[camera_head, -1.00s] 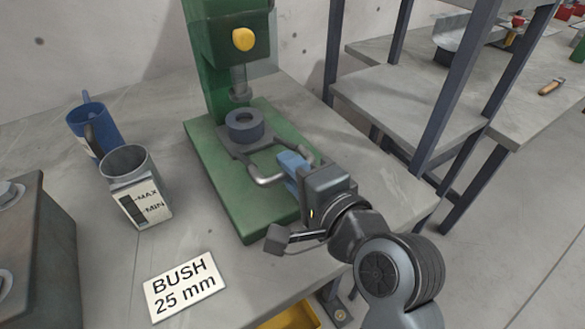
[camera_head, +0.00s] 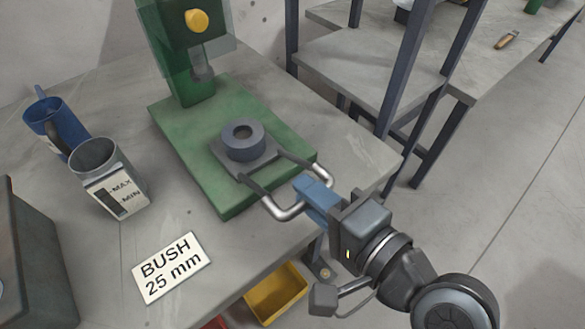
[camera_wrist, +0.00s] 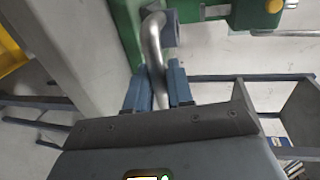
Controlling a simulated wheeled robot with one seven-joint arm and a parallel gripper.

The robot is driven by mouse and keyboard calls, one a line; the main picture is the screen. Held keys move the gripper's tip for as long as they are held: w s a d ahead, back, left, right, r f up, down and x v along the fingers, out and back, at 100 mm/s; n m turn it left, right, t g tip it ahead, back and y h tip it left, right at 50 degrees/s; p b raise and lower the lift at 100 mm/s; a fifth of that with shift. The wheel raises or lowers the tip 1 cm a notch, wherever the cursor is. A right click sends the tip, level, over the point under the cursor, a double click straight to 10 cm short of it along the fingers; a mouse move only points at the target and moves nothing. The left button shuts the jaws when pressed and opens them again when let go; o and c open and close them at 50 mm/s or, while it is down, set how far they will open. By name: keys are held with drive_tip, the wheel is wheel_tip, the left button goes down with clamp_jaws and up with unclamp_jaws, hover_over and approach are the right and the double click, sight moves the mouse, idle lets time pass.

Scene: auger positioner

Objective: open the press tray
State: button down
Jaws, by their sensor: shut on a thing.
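The press (camera_head: 190,75) is green, with a yellow knob on its head and a flat green base. The press tray (camera_head: 247,163) is a small dark plate with a grey ring (camera_head: 242,139) on it. It stands forward of the press head, over the front part of the base. Its metal U-shaped handle (camera_head: 288,213) reaches past the base's front edge. My gripper (camera_head: 308,196) has blue fingers shut on the handle's bar. In the wrist view the handle (camera_wrist: 154,45) runs between the two fingers. The fingers hide part of the bar.
A blue mug (camera_head: 52,122) and a grey jug (camera_head: 95,165) with MAX and MIN marks stand left of the press. A "BUSH 25 mm" sign (camera_head: 171,267) lies near the table's front edge. A yellow bin (camera_head: 274,293) is below. Shelving stands at the right.

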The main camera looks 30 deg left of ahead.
drive_tip(key=shift+d+f, duration=0.1)
drive_tip(key=shift+d, duration=0.05)
drive_tip(key=c, duration=1.1)
unclamp_jaws()
drive_tip(key=shift+c, duration=0.2)
drive_tip(key=v, duration=0.7)
drive_tip(key=shift+s+d+b, duration=0.2)
drive_tip(key=shift+d+b, duration=0.15)
drive_tip(key=shift+b, duration=0.1)
